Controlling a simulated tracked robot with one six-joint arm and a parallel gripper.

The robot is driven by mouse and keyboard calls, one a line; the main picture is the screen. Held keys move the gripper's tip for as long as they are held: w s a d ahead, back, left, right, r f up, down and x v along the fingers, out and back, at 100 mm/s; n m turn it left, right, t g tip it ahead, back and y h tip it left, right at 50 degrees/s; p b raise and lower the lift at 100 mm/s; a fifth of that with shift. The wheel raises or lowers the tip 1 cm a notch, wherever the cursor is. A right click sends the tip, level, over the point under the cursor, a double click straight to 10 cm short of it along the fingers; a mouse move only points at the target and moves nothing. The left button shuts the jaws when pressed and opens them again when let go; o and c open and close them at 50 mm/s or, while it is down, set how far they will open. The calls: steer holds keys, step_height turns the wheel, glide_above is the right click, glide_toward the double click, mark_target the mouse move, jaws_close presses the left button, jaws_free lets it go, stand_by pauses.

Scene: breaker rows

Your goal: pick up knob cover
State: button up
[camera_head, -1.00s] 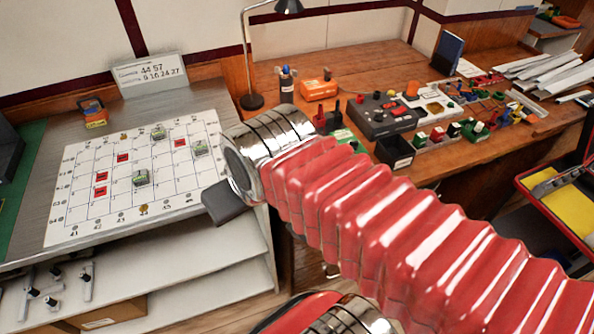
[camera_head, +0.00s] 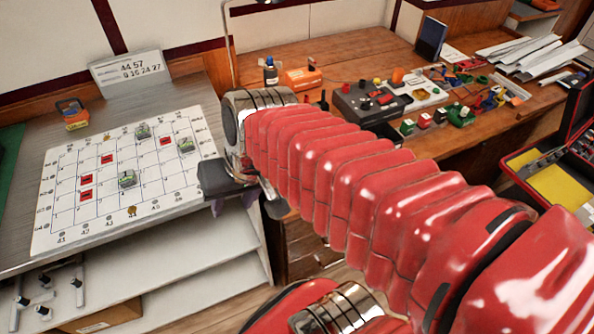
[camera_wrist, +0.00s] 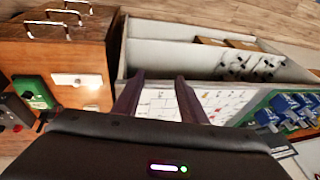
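My gripper (camera_head: 232,204) hangs beside the right edge of a white gridded board (camera_head: 70,220) in the head view. In the wrist view my gripper (camera_wrist: 160,78) has its two fingers apart, with nothing between them. The board also shows there beyond the fingers (camera_wrist: 160,104). On the board are several small red blocks (camera_head: 107,159), grey-green boxes (camera_head: 128,180) and small gold pieces (camera_head: 132,211). I cannot tell which item, if any, is the knob cover.
A sign (camera_head: 128,70) and a black-and-orange block (camera_head: 74,115) stand behind the board. White shelves (camera_head: 180,283) are below it. A wooden workbench (camera_head: 345,45) at the right holds a dark control box (camera_head: 370,103) and many small parts. A wooden drawer cabinet (camera_wrist: 75,50) shows in the wrist view.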

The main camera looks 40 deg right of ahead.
steer(key=w+d+f+m+t+y, duration=0.3)
steer(key=w+d+f+m+y, duration=0.5)
steer(key=m, duration=0.8)
steer(key=s+d+f+m+t+h, duration=0.1)
steer(key=d+f+m, duration=0.3)
steer(key=d, duration=0.4)
steer(key=s+d+f+m+t+h, duration=0.1)
steer(key=d+f+m+t+h, duration=0.2)
steer(key=d+m, duration=0.3)
steer(key=s+d+f+m+t+h, duration=0.1)
steer(key=d+f+m+h, duration=0.2)
steer(key=d, duration=0.7)
steer(key=shift+s+d+f+m+t+h, duration=0.15)
steer(key=shift+s+f+m+t+h, duration=0.05)
steer(key=shift+f+m, duration=0.35)
steer(key=shift+s+d+f+m+t+h, duration=0.1)
steer(key=shift+s+f+m+t+h, duration=0.1)
steer(key=shift+f+m, duration=0.35)
steer(key=shift+r, duration=0.1)
steer(key=shift+x, duration=4.35)
